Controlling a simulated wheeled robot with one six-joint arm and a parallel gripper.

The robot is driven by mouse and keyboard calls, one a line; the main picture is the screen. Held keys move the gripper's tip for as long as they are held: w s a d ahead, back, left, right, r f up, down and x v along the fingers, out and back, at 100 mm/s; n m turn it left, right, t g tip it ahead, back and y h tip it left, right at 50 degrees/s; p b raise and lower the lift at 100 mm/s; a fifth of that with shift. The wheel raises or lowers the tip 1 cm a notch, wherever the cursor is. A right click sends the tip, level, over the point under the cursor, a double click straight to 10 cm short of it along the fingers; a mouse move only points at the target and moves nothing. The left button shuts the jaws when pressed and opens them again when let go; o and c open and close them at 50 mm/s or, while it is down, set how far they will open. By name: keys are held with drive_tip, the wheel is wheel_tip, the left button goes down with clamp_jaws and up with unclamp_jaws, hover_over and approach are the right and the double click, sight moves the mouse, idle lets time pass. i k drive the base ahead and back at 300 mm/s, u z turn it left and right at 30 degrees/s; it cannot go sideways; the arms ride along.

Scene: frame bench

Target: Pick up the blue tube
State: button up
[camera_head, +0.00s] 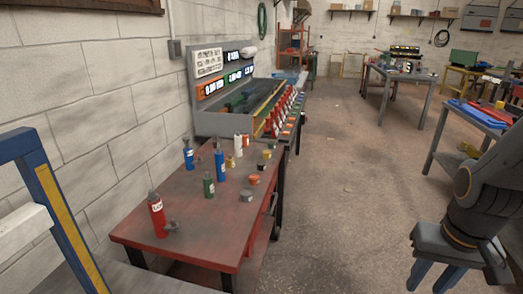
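Two blue tube-like containers stand upright on the red table. One blue tube (220,167) is near the middle, with a dark top. The other blue container (188,157) is smaller in view and stands to its left, near the wall side. I cannot tell which one is the task's blue tube. My gripper (435,279) is at the lower right, over the floor and well away from the table. Its two blue fingers point down and are apart, with nothing visible between them. The lower fingertips run near the picture's bottom edge.
The red table (180,200) also bears a red bottle (157,215), a green bottle (209,185), a white bottle (238,146) and several small jars. A display bench (210,122) adjoins its far end. A blue-yellow frame (62,205) stands at left. The floor (335,200) between is clear.

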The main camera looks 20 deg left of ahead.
sight(219, 156)
drive_tip(key=z, duration=0.1)
drive_tip(key=i, duration=1.75)
drive_tip(key=u, duration=0.65)
drive_tip(key=i, duration=0.95)
drive_tip(key=u, duration=1.6)
drive_tip(key=i, duration=0.75)
drive_tip(key=u, duration=0.6)
